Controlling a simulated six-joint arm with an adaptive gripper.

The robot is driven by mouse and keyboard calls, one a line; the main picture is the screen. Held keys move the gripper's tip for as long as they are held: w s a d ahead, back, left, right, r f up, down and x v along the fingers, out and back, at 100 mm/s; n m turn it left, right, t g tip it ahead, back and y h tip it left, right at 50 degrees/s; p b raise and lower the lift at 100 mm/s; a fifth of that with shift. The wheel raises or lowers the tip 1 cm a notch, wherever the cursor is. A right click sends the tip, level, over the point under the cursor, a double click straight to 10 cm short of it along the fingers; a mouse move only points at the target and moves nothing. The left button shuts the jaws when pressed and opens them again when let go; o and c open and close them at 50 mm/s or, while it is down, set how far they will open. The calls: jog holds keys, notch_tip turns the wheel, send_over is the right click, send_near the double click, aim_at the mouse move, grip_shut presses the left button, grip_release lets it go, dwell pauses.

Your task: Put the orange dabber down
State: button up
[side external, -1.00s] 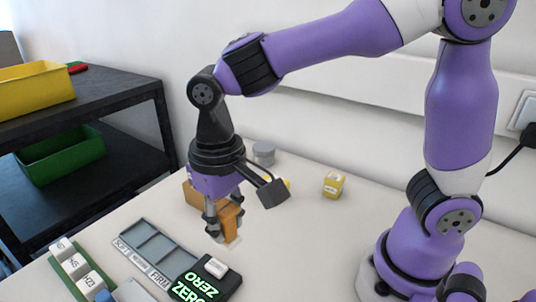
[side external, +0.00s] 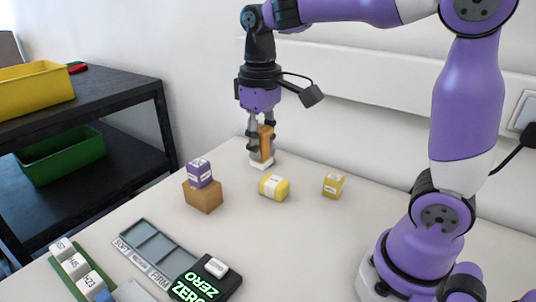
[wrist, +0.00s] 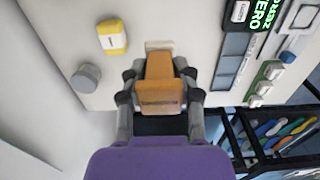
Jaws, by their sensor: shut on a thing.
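The orange dabber (side external: 266,142) is upright between the fingers of my gripper (side external: 260,147), at the back of the table. Its white foot (side external: 262,164) is at or just above the table top; I cannot tell whether it touches. In the wrist view my gripper (wrist: 160,92) is shut on the orange dabber (wrist: 160,78), with fingers on both sides and the white foot (wrist: 158,46) beyond it.
A grey cylinder (wrist: 85,78) stands close beside the dabber. A purple cube (side external: 199,173) sits on a brown block (side external: 203,197) front left. The grey tray (side external: 152,244) is farther forward.

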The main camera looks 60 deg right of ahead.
dwell(0.3)
jog(key=s+a+f, duration=0.2)
jog(key=a, duration=0.5)
jog(key=s+a+f, duration=0.2)
jog(key=a, duration=0.5)
jog(key=shift+s+a+f+m, duration=0.15)
jog(key=shift+a+f+m, duration=0.25)
jog(key=w+d+f, duration=0.2)
jog(key=d, duration=0.1)
jog(key=w+d+f, duration=0.2)
jog(key=w, duration=0.1)
jog(key=w+d+f, duration=0.2)
jog(key=d+f, duration=0.1)
jog(key=shift+w+d, duration=0.3)
jog(key=shift+w+d+f, duration=0.1)
jog(key=shift+d+f, duration=0.05)
jog(key=shift+f, duration=1.7)
